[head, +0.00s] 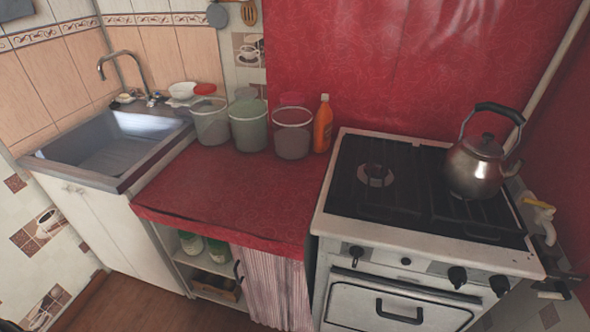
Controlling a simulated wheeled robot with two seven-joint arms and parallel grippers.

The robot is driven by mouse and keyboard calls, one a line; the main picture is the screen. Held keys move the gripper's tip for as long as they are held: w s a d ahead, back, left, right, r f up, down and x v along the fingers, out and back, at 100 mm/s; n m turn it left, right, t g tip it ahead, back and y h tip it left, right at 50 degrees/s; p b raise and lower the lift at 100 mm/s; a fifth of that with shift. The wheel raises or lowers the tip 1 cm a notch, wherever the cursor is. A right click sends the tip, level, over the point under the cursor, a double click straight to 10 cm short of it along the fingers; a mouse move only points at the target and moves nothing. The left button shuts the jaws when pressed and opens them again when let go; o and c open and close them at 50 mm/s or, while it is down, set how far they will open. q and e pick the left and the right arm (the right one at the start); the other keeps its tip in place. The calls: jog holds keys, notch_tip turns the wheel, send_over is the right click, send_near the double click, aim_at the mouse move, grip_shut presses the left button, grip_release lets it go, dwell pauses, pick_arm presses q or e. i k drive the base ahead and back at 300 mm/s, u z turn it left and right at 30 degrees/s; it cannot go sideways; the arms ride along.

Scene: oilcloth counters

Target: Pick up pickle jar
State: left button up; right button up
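No thing in view can be told for certain as the pickle jar. Two jars with green contents stand in the open shelf under the red counter, one at the left (190,243) and one to its right (218,251). The counter's front edge partly covers their tops. On the counter stand three tub-like containers: a pale one with a red lid (211,126), a greenish one (249,132) and a greyish one with a red rim (292,141). Neither of my grippers is in view.
An orange bottle (323,127) stands beside the tubs. A metal kettle (474,170) sits on the stove (340,215) at right. A sink (45,158) is at left. The front of the red oilcloth counter (225,195) is clear. A striped curtain (272,290) hangs beside the shelf.

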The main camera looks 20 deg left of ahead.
aim_at(194, 246)
jog(key=u, duration=0.95)
